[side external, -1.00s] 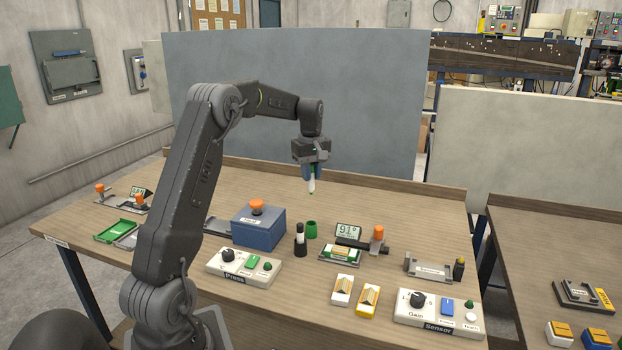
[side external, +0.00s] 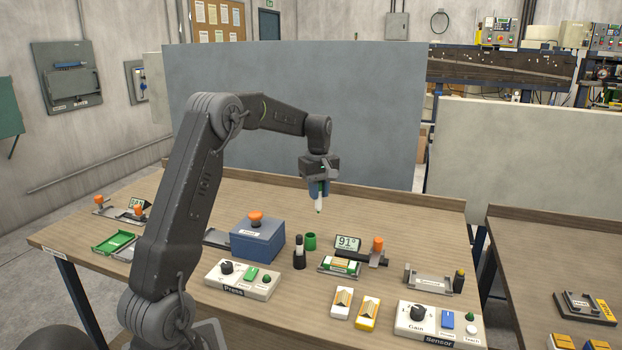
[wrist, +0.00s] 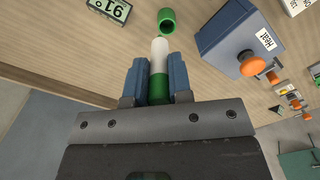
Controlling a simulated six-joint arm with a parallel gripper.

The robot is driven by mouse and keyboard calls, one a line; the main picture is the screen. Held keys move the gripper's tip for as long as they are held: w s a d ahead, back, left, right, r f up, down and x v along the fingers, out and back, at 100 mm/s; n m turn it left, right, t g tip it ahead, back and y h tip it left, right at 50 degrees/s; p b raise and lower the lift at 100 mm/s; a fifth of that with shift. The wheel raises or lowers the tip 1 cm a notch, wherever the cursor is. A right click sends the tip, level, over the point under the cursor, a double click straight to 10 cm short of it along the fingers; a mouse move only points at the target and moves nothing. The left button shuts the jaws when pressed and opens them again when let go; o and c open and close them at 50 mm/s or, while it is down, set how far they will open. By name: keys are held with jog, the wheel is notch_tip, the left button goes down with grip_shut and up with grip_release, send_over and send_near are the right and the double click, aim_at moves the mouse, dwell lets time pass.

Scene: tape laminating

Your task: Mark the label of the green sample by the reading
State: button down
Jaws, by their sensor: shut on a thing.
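My gripper (side external: 319,190) is shut on a green and white marker (side external: 319,203), which points down above the table. In the wrist view the marker (wrist: 159,62) stands between the two blue fingers. The green sample (side external: 340,265), with a pale label on top, sits in a grey fixture in front of the display. The display (side external: 348,243) reads 91°; part of it also shows in the wrist view (wrist: 110,9). The marker is behind and above the sample, apart from it. An open green cap (side external: 310,241) stands on the table left of the display.
A blue Heat box (side external: 257,240) with an orange knob and a black-and-white upright piece (side external: 299,252) stand left of the sample. White (side external: 341,302) and yellow (side external: 368,310) samples lie in front. Press (side external: 242,280) and Sensor (side external: 437,322) panels flank them.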

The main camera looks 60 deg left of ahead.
jog(key=shift+s+d+f, duration=0.1)
jog(key=shift+d+f, duration=1)
jog(key=shift+f, duration=0.65)
jog(key=shift+d+f, duration=1.1)
jog(key=shift+f, duration=0.6)
jog(key=shift+s+d+f, duration=0.1)
jog(key=shift+d+f, duration=1)
jog(key=shift+f, duration=0.65)
jog(key=shift+f, duration=0.6)
notch_tip(320, 180, up, 7)
